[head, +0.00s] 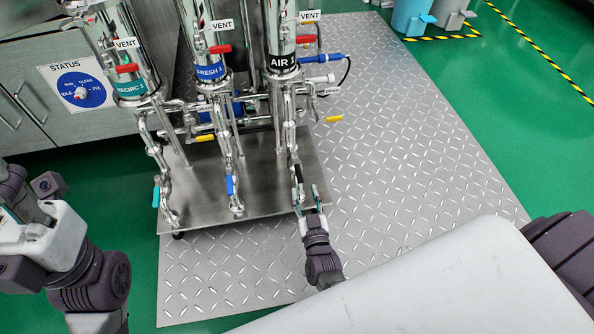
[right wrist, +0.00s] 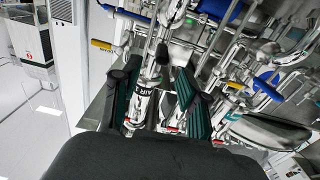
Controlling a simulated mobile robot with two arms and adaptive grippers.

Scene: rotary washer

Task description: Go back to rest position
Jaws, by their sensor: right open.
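My right gripper (head: 309,198) is open at the front right edge of the washer's metal base plate (head: 262,190). Its fingers point toward the lower end of the AIR 1 pipe, close to a black valve handle (head: 299,174). In the right wrist view, the right gripper's two dark, teal-lined fingers (right wrist: 157,85) are spread apart. The pipe with the AIR 1 label (right wrist: 145,105) shows between them; I cannot tell whether they touch anything. My left arm (head: 65,255) shows at the left of the head view, but its gripper fingers do not show.
The washer has several steel columns, including FRESH 1 (head: 210,72) and AIR 1 (head: 283,62), with coloured valve handles. A cabinet with a STATUS dial (head: 82,92) stands at the left. The diamond-plate floor (head: 410,150) is clear on the right.

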